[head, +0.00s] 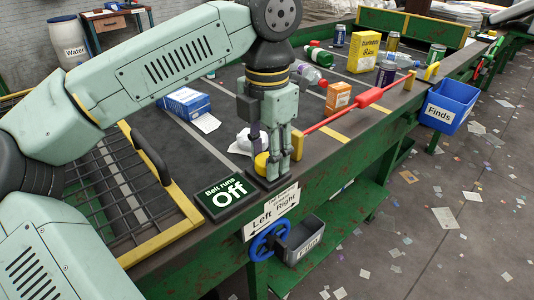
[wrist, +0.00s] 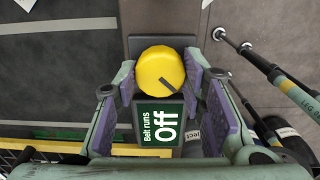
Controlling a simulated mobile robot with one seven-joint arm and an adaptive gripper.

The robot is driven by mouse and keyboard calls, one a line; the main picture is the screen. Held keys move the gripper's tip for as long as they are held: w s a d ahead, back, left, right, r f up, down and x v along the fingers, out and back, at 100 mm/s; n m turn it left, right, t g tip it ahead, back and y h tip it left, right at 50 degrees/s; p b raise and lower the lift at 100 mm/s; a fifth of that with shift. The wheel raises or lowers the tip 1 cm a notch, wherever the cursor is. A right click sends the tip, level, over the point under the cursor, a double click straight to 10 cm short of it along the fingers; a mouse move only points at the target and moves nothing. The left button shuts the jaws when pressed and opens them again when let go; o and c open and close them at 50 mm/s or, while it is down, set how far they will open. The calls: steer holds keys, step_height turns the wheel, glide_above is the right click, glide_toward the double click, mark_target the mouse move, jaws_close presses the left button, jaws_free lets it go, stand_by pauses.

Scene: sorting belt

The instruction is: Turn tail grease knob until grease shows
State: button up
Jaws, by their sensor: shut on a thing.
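A round yellow knob (wrist: 160,73) with a dark pointer line sits between the two fingers of my gripper (wrist: 163,84) in the wrist view. The line points down and to the right. My gripper (head: 279,160) is shut on this knob at the near edge of the belt in the head view, where the fingers hide much of the knob (head: 262,164). A sign next to it reads "Belt runs Off" (head: 224,194), and it also shows in the wrist view (wrist: 161,124). I see no label naming a grease knob and no grease.
A "Left Right" plate (head: 271,212), a blue handwheel (head: 269,241) and a grey bin (head: 305,240) are on the frame's near side. A red-handled lever (head: 370,97) lies to the right. A yellow-edged mesh guard (head: 160,226) stands left. Boxes and bottles lie on the belt.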

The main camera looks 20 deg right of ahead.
steer(key=o, duration=1.2)
steer(key=shift+r, duration=0.15)
step_height(320, 180, up, 12)
steer(key=shift+f, duration=0.1)
steer(key=shift+c, duration=0.3)
